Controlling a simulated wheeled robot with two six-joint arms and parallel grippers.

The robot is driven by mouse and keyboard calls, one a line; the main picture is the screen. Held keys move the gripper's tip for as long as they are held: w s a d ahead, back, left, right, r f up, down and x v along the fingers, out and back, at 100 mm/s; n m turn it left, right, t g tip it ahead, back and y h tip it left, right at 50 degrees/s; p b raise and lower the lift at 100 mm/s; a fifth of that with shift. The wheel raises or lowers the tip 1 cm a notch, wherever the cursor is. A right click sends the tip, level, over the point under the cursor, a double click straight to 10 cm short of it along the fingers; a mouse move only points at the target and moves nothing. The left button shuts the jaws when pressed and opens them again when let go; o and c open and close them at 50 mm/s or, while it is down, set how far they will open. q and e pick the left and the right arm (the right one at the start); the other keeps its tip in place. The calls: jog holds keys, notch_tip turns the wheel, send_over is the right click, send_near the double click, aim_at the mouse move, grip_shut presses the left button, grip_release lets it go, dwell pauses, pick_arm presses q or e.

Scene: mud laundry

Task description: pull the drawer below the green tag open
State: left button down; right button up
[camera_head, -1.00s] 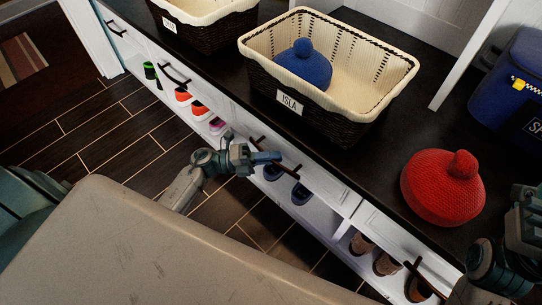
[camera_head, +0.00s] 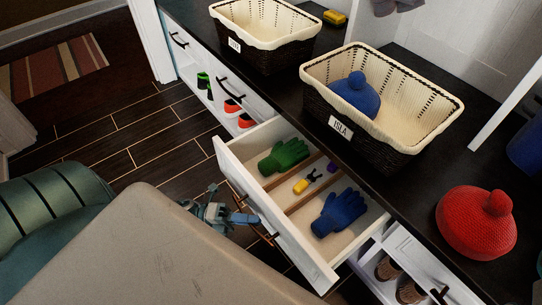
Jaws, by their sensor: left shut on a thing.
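A white drawer (camera_head: 290,243) under the countertop stands open, directly below the basket with a white ISLA tag (camera_head: 341,127). I see no green tag. Inside the drawer are a green glove (camera_head: 284,157), a blue glove (camera_head: 339,213), a small yellow and dark item (camera_head: 304,182) and wooden dividers. My left gripper (camera_head: 249,218) is at the front of this drawer, shut on its dark handle (camera_head: 268,235). The tabletop-like beige part in front hides some of my left arm. My right gripper is not in view.
The dark countertop (camera_head: 408,186) holds the ISLA basket (camera_head: 385,149) with a blue hat, another basket (camera_head: 262,57) and a red knitted hat (camera_head: 477,222). Dark floor (camera_head: 150,130) lies to the left.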

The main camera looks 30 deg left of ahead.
pick_arm(q)
jog(key=s+a+p, duration=0.2)
jog(key=s+a, duration=0.2)
jog(key=s, duration=0.8)
jog(key=shift+s+a+p, duration=0.25)
jog(key=shift+a+p, duration=0.05)
jog(key=shift+p, duration=0.1)
jog(key=c, duration=1.5)
grip_release()
jog(key=v, duration=1)
jog(key=shift+s+a+f, duration=0.1)
jog(key=shift+s+a, duration=0.05)
jog(key=shift+a, duration=0.2)
